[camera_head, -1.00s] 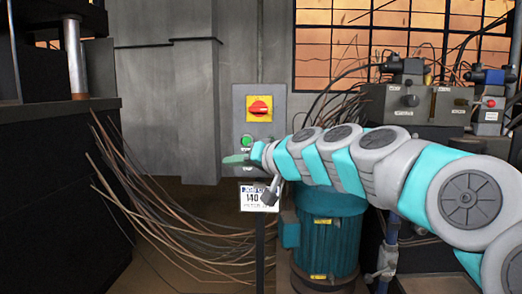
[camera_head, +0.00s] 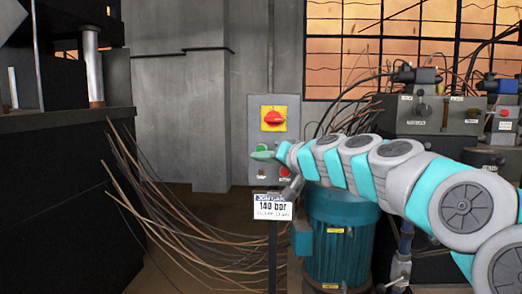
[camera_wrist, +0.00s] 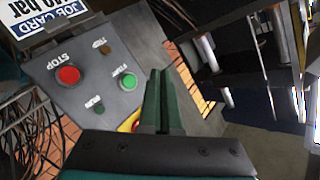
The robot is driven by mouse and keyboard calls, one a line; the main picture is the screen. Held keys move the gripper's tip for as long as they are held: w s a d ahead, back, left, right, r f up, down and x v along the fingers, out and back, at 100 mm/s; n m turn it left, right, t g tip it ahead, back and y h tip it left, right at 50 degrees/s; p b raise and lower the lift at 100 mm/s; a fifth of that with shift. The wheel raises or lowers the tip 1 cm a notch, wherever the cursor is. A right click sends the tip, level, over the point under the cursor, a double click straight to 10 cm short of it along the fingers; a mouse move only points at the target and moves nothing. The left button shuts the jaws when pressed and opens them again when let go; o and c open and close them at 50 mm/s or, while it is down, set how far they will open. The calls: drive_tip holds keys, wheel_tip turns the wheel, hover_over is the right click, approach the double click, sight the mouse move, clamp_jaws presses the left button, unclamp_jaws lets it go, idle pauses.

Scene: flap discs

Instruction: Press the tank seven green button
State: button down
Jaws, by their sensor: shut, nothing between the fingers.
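A grey control box (camera_head: 255,180) stands on a post at the centre of the head view. In the wrist view it appears upside down, with a lit green button (camera_wrist: 129,82) and a larger red STOP button (camera_wrist: 68,75). My gripper (camera_wrist: 160,74) is shut and empty, its dark green fingers pointing towards the box, just right of the green button in the wrist view. A gap to the box's face cannot be judged. In the head view my gripper (camera_head: 264,154) overlaps the green button's area and mostly hides it. No tank-seven label is readable.
A red and yellow rotary switch (camera_head: 273,119) is at the box's top. A job card reading 140 bar (camera_head: 272,205) hangs below. A teal motor (camera_head: 340,245) stands to the right, and loose cables (camera_head: 190,225) hang at left beside a dark machine block (camera_head: 65,200).

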drive_tip(key=w+p, duration=0.1)
drive_tip(key=w, duration=0.5)
drive_tip(key=shift+w, duration=0.35)
drive_tip(key=shift+w+d+f, duration=0.1)
idle(1.6)
drive_tip(key=shift+w, duration=0.35)
drive_tip(key=shift+w, duration=0.45)
idle(0.7)
drive_tip(key=shift+s, duration=0.1)
drive_tip(key=shift+s+b, duration=0.5)
drive_tip(key=shift+s, duration=0.3)
drive_tip(key=shift+s, duration=0.1)
